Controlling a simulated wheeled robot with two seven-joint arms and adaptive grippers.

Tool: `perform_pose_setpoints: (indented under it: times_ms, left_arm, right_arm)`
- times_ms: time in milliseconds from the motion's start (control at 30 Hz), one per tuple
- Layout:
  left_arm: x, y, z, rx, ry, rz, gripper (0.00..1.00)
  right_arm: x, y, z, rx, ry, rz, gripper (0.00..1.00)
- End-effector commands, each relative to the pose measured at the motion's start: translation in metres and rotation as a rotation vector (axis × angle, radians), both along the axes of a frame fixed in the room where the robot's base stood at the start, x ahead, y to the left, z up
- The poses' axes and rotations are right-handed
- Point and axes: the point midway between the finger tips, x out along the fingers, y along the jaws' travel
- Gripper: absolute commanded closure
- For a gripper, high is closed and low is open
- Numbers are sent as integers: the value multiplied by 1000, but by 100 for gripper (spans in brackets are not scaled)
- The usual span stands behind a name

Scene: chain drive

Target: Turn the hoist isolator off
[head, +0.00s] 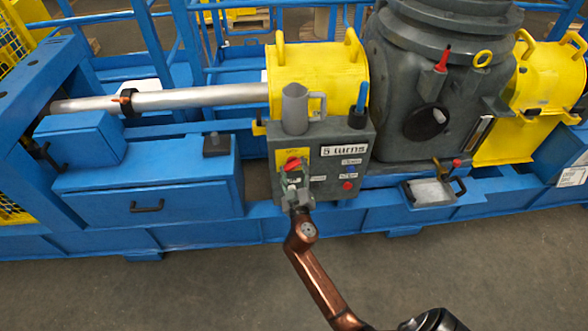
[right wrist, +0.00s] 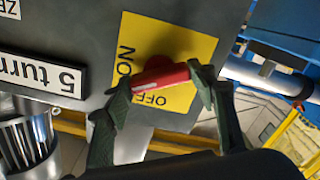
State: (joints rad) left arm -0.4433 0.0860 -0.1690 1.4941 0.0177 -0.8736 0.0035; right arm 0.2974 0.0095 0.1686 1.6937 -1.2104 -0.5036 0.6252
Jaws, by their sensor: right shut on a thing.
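The hoist isolator is a red rotary handle (right wrist: 168,77) on a yellow plate (right wrist: 182,98) lettered ON and OFF. In the head view the red handle (head: 292,163) sits at the left of a grey control box's front. My right gripper (head: 293,178) is at the handle, its arm coming up from below. In the right wrist view my right gripper (right wrist: 160,80) is shut on the handle, one finger at each end. The handle lies slanted in that view, its pale mark near the left end; I cannot tell which word it points to. My left gripper is out of view.
The grey control box (head: 358,140) bears a "5 turns" label (head: 345,149), a blue button (head: 351,169) and a red button (head: 348,186). A grey jug (head: 295,108) and a blue-handled tool (head: 361,97) are at its top. The floor in front is clear.

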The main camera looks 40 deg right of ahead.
Motion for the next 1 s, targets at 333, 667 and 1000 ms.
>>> perform_pose_setpoints:
  times_ms: [333,667,1000]
  left_arm:
    - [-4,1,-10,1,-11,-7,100]
    - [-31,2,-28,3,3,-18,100]
    - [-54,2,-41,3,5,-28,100]
  right_arm:
    - [0,0,1,-283,173,1,72]
    - [0,1,1,-550,335,1,72]
    - [1,1,1,-772,472,0,72]
